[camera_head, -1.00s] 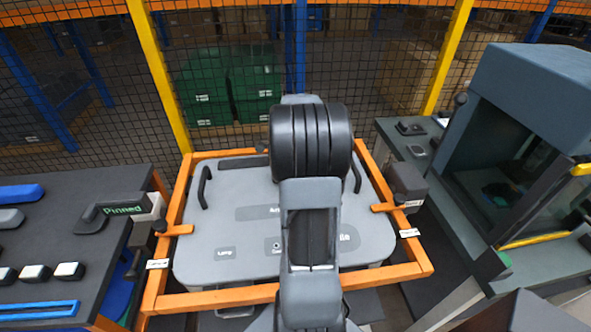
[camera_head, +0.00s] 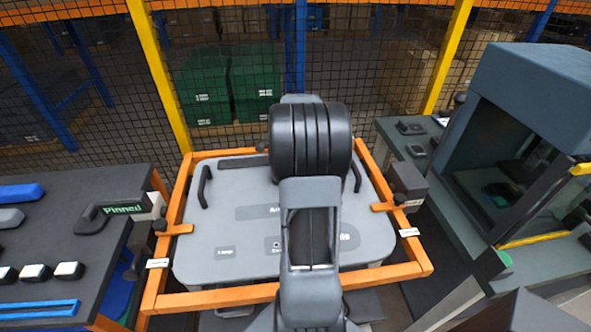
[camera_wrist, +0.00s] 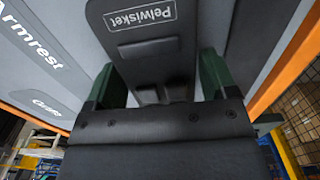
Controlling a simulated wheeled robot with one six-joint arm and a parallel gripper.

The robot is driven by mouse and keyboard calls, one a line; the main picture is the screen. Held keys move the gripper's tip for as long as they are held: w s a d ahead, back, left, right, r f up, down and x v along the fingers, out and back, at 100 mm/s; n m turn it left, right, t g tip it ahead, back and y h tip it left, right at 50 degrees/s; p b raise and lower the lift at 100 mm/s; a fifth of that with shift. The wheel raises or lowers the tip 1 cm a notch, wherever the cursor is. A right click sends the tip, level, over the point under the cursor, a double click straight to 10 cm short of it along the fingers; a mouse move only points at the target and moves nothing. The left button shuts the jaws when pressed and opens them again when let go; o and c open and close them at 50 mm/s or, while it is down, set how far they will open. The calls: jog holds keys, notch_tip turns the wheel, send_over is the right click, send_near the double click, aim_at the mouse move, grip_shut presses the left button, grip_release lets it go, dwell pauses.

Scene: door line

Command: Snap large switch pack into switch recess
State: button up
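The door panel (camera_head: 205,225) lies flat in the orange frame, with darker grey marked areas on it. My arm covers the middle of it in the head view, hiding my gripper there. In the wrist view my gripper (camera_wrist: 158,82) has two dark green fingers over the panel. Whether the pack is seated in the recess is hidden.
The orange frame (camera_head: 212,299) surrounds the panel, with dark clamps at its sides. A dark table (camera_head: 90,215) with handles and small white-capped parts is at left. A grey machine with an open booth (camera_head: 535,95) is at right. A mesh fence stands behind.

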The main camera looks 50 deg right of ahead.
jog(key=shift+o, duration=1.3)
notch_tip(320, 180, up, 14)
